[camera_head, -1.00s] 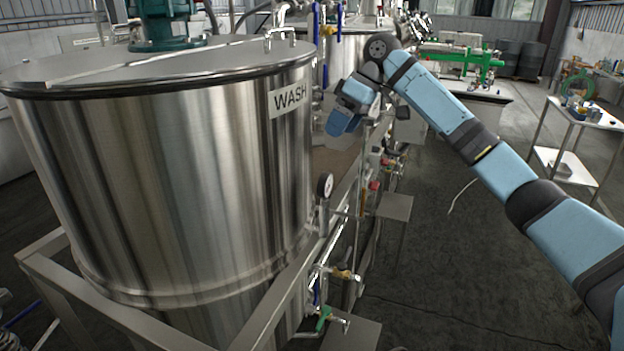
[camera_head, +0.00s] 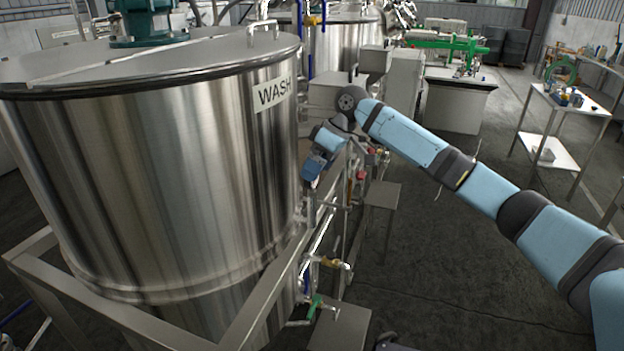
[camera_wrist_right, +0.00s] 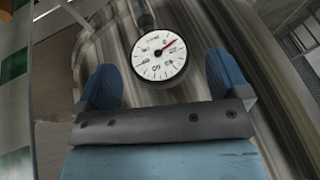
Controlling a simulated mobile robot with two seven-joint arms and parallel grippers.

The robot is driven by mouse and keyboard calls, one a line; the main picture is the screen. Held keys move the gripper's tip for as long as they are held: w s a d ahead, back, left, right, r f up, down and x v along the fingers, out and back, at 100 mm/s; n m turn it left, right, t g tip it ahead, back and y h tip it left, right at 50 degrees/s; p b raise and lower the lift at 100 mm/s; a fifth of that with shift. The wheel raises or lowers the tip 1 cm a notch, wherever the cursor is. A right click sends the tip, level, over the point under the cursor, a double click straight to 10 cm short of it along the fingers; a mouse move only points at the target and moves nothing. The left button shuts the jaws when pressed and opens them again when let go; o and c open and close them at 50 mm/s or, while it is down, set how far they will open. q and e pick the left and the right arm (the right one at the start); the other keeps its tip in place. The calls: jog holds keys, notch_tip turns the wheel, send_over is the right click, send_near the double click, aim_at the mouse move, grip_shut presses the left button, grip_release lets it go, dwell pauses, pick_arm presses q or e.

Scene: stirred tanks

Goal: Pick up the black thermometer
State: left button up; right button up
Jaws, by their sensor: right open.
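The black thermometer (camera_wrist_right: 160,54) is a round white dial with a black rim and a red needle. In the right wrist view it shows at the upper middle, its stem running up from it. My right gripper (camera_wrist_right: 162,68) is open, with one blue finger on each side of the dial and a visible gap to both. Whether the dial is between the fingers or beyond them I cannot tell. In the head view my right gripper (camera_head: 316,164) is beside the wash tank and hides the dial. My left gripper is not in view.
The large steel tank (camera_head: 150,175) marked WASH fills the left, inside a metal frame (camera_head: 130,310). Pipes with a green-handled valve (camera_head: 313,307) are below the gripper. A small grey stand (camera_head: 380,195) is just right of it.

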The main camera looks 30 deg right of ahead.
aim_at(312, 196)
jog(key=shift+x, duration=1.25)
jog(key=c, duration=1)
jog(key=shift+r, duration=0.1)
